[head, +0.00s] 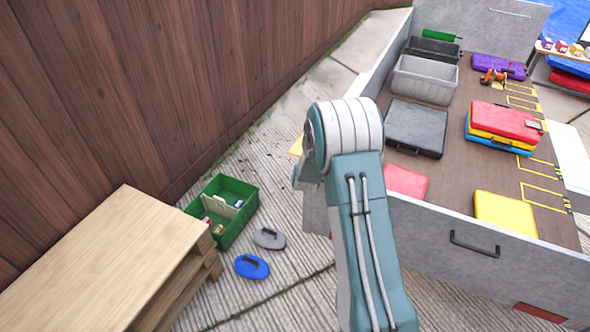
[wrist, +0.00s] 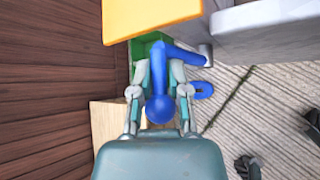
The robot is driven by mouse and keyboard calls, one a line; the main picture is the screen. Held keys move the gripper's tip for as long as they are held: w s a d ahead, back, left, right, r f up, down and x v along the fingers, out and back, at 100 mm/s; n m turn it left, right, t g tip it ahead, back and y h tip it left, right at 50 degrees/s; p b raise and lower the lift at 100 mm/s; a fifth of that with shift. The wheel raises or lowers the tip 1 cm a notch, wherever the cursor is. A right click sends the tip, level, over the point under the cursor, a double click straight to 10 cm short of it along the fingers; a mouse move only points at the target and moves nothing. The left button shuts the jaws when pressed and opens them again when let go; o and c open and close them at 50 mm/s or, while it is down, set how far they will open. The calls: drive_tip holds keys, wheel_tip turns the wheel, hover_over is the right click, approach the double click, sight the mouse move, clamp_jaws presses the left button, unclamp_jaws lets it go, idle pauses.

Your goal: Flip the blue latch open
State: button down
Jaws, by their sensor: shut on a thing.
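The blue latch (wrist: 160,108) shows in the wrist view as a bar with a round knob at its near end. From its far end a blue arm (wrist: 184,58) runs to the right, toward a small grey cylinder beside the grey wall. My gripper (wrist: 160,76) has one finger on each side of the bar and is shut on it, just beyond the knob. In the head view my own arm hides the latch and my gripper.
A yellow-orange panel (wrist: 150,18) lies just beyond the latch, beside the grey trailer wall (wrist: 265,28). On the ground are a green crate (head: 246,190), a blue oval float (head: 252,267) and a grey one (head: 270,239). A wooden platform (head: 110,255) stands left; cases lie in the trailer.

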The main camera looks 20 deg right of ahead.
drive_tip(key=shift+a+f+g, duration=0.2)
drive_tip(key=shift+f+g, duration=0.05)
drive_tip(key=shift+g, duration=0.05)
drive_tip(key=c, duration=0.9)
unclamp_jaws()
drive_tip(key=shift+o, duration=1.3)
drive_tip(key=shift+w+f, duration=0.15)
drive_tip(key=shift+w, duration=0.15)
drive_tip(key=shift+s+r, duration=0.25)
drive_tip(key=shift+r, duration=0.15)
drive_tip(key=v, duration=1.1)
drive_tip(key=shift+s+a, duration=0.15)
